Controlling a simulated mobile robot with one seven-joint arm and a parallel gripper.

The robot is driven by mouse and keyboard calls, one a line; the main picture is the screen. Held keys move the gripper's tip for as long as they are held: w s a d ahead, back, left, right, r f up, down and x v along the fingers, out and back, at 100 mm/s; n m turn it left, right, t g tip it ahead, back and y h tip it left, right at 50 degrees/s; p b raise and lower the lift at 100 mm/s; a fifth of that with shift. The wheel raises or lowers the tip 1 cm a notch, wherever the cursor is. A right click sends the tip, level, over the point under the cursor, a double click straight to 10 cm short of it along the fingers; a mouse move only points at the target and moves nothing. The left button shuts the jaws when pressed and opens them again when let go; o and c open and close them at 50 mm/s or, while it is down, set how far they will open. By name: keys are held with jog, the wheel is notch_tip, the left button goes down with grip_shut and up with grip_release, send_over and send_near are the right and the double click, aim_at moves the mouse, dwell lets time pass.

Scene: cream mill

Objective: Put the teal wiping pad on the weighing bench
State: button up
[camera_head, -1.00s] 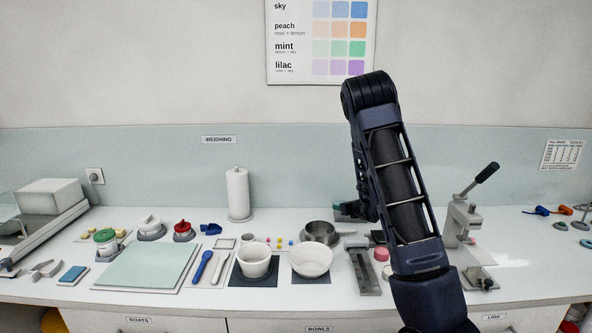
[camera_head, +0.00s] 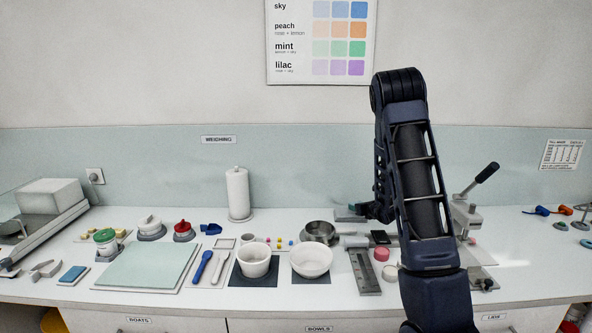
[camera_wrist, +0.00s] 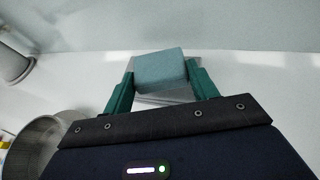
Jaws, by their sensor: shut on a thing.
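The teal wiping pad (camera_wrist: 160,68) is a block-shaped piece between the two green fingers of my gripper (camera_wrist: 161,82) in the wrist view. My gripper is shut on it. A grey plate (camera_wrist: 165,99) shows just below the pad; I cannot tell whether they touch. In the head view my gripper (camera_head: 352,212) is low at the back of the counter, partly hidden by my arm, and the pad is hard to make out there. The weighing bench (camera_head: 440,300) is the long white counter under the "WEIGHING" label (camera_head: 219,140).
A steel pan (camera_head: 319,231), white bowl (camera_head: 312,262) and paper roll (camera_head: 238,195) stand left of my gripper. A lever press (camera_head: 470,215) stands to the right, partly behind my arm. A blue-topped pad (camera_head: 74,273) lies far left.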

jog(key=shift+a, duration=0.1)
jog(key=s+a+r+n+g+y, duration=0.2)
jog(key=a+n, duration=0.1)
jog(key=a, duration=1)
jog(key=s+a+r+n+g+y, duration=0.1)
jog(key=s+a+r+n+y, duration=0.15)
jog(key=a, duration=1.05)
jog(key=s+a+r+n+g+y, duration=0.1)
jog(key=a+r+n+g+y, duration=0.15)
jog(key=a, duration=1.15)
notch_tip(320, 180, up, 8)
jog(key=n+g+y, duration=0.2)
jog(key=n+g, duration=0.5)
send_over(170, 268)
jog(key=shift+y, duration=0.3)
notch_tip(170, 268, down, 19)
jog(key=shift+f, duration=0.1)
jog(key=o, duration=1)
